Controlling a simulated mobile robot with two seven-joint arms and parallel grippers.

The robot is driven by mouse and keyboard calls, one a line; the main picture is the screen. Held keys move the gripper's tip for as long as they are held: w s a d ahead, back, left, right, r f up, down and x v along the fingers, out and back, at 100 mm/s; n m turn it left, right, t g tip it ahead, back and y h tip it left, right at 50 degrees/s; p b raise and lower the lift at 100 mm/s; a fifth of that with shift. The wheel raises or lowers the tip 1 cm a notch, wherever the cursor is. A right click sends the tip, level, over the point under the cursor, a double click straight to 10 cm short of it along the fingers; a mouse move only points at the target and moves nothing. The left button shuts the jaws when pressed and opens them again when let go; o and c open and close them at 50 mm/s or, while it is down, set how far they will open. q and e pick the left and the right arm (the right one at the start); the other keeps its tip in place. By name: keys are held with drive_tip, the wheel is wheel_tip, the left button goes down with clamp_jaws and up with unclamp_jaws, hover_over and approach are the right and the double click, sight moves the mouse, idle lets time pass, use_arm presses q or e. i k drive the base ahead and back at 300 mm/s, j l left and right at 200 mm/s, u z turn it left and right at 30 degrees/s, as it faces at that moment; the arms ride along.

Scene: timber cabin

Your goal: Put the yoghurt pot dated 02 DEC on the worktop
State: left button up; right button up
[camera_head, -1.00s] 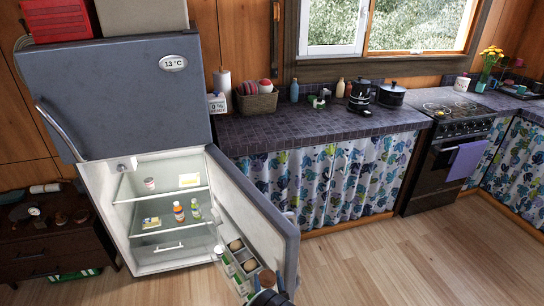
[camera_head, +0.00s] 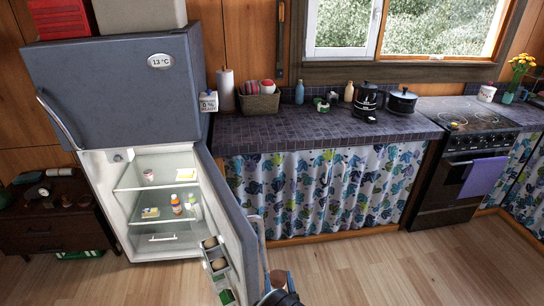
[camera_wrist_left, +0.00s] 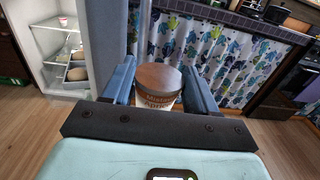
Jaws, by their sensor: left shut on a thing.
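In the wrist view, my left gripper (camera_wrist_left: 160,92) is shut on a small pot (camera_wrist_left: 158,88) with a brown lid and a pale label. In the head view the gripper (camera_head: 277,282) shows low in the picture, in front of the open fridge door. A small white and pink pot (camera_head: 148,175) stands on the upper fridge shelf; its date is not readable. The dark tiled worktop (camera_head: 290,128) lies behind, beyond the door. My right gripper is not in view.
The open fridge door (camera_head: 236,225) stands between the fridge interior and the curtained worktop front. A basket (camera_head: 260,102), bottles, a coffee maker (camera_head: 365,97) and a black pot (camera_head: 402,101) line the back of the worktop. Its front strip is mostly clear.

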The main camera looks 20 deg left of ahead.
sight(280, 131)
drive_tip(key=i+l, duration=0.15)
drive_tip(key=l, duration=0.15)
drive_tip(key=i+l+u, duration=0.1)
drive_tip(key=l, duration=0.2)
drive_tip(key=i+l, duration=0.25)
drive_tip(key=i+l+u, duration=0.15)
drive_tip(key=i+l, duration=0.15)
drive_tip(key=i, duration=0.15)
drive_tip(key=i+l+u, duration=0.2)
drive_tip(key=i+l, duration=0.2)
drive_tip(key=i+j, duration=0.35)
drive_tip(key=i, duration=0.15)
drive_tip(key=i+j+u, duration=0.1)
drive_tip(key=i+j, duration=0.2)
drive_tip(key=i, duration=0.2)
